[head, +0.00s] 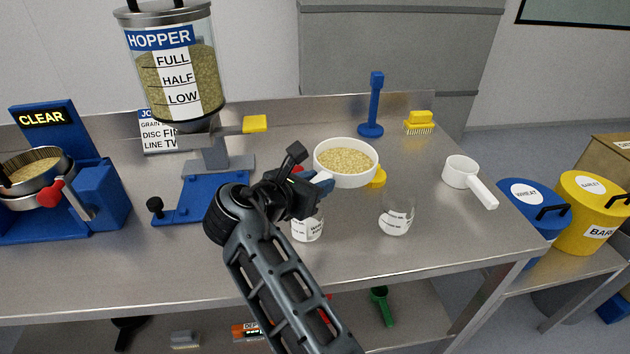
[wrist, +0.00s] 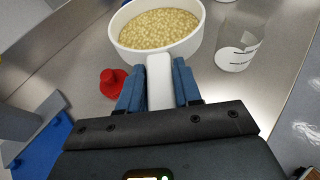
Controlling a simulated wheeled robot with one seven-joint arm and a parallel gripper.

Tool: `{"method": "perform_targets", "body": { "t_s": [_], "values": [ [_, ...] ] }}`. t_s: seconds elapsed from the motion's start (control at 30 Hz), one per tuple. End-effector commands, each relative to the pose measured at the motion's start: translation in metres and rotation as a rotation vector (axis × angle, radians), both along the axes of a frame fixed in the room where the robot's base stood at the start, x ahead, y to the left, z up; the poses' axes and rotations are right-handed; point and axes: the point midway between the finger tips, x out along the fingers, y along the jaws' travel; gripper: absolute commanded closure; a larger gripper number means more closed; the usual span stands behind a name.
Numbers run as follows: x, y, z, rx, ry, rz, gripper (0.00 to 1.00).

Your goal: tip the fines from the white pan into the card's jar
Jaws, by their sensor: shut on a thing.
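My gripper (head: 318,184) is shut on the handle of a white pan (head: 346,179), also seen in the wrist view (wrist: 160,53). The pan is about level, filled with pale tan grains, and held above the bench. Two clear jars with white labels stand below: the left jar (head: 308,229) is partly hidden by my gripper, and the right jar (head: 397,217) looks empty. The right one also shows in the wrist view (wrist: 236,55). The card (head: 158,139) behind the hopper is partly covered; "GRAIN", "DISC FIN" and "LINE TW" can be read.
The hopper (head: 170,75) and its blue base stand left of my arm. A blue machine (head: 98,190) marked CLEAR holds a round sieve with grain. An empty white scoop (head: 461,172) lies at right. A red knob-like thing (wrist: 112,83) is left of the pan. The bench's front right is clear.

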Motion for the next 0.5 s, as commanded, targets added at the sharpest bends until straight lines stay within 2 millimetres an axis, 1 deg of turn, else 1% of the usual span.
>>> {"method": "perform_targets", "body": {
  "t_s": [0.2,0.5],
  "values": [
    [-0.008,-0.014,-0.003,0.118,-0.072,-0.001,1.00],
    [-0.014,-0.025,0.015,0.221,-0.133,-0.001,1.00]
  ]
}}
